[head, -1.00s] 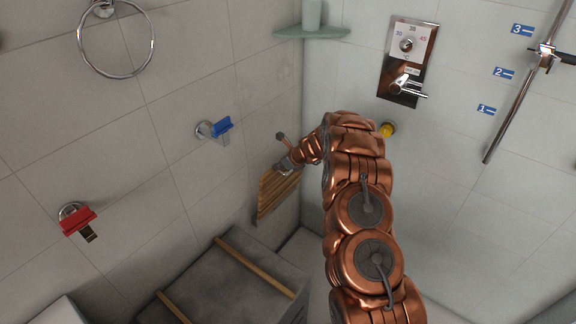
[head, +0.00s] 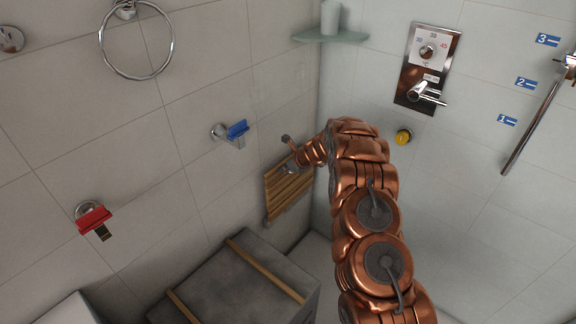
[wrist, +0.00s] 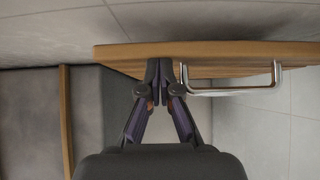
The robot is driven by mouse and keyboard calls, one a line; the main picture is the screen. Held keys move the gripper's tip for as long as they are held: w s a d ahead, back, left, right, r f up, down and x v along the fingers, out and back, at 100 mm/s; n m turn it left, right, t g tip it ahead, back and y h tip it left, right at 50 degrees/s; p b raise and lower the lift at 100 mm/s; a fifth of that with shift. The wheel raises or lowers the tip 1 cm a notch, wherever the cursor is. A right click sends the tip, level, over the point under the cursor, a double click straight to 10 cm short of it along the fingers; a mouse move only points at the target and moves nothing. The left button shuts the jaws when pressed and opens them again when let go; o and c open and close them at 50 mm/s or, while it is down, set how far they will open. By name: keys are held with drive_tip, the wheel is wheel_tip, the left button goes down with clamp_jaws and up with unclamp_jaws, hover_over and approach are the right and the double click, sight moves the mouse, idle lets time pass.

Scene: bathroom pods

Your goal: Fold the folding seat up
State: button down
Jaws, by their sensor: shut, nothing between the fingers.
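The folding seat (head: 287,192) is a wooden slatted panel on the left wall near the corner. It stands steeply, close to the wall; I cannot tell whether it lies flat against it. In the wrist view its wooden edge (wrist: 225,50) runs across the upper part, near the wall, with a metal bracket (wrist: 245,91) below it at right. My gripper (head: 288,168) is at the upper part of the seat in the head view. In the wrist view my gripper's fingertips (wrist: 160,70) are together, empty, at the seat's edge. Contact seems likely but is not clear.
A grey box-like unit with wooden strips (head: 235,280) stands in front of the seat at left. Above are a blue lever (head: 237,130), a red lever (head: 94,219) and a towel ring (head: 136,42). A shower control (head: 427,68) and yellow knob (head: 404,136) are on the right wall.

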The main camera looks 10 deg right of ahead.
drive_tip(key=w+a+r+b+v, duration=0.1)
drive_tip(key=b+v, duration=0.2)
drive_tip(key=v, duration=0.9)
drive_tip(key=s+a+r+n+g, duration=0.2)
drive_tip(key=s+a+r+n, duration=0.25)
drive_tip(key=s, duration=0.35)
drive_tip(key=s+a+r+n+g, duration=0.1)
drive_tip(key=s+a+r+n, duration=0.25)
drive_tip(key=s+n, duration=0.35)
drive_tip(key=s+a+r+n+g, duration=0.2)
drive_tip(key=s+a+r+n, duration=0.2)
drive_tip(key=s, duration=0.6)
drive_tip(key=s+d+n+g+h, duration=0.1)
drive_tip(key=s+n, duration=0.3)
drive_tip(key=s, duration=0.6)
drive_tip(key=s+d+n+g+h, duration=0.1)
drive_tip(key=s+d+n+h, duration=0.1)
drive_tip(key=s, duration=0.8)
drive_tip(key=s+d+r+n+g+h, duration=0.1)
drive_tip(key=s+d+n+h, duration=0.1)
drive_tip(key=s+n, duration=0.5)
drive_tip(key=s+d, duration=0.1)
drive_tip(key=s, duration=0.3)
drive_tip(key=shift+d+g, duration=0.3)
drive_tip(key=shift+r, duration=0.1)
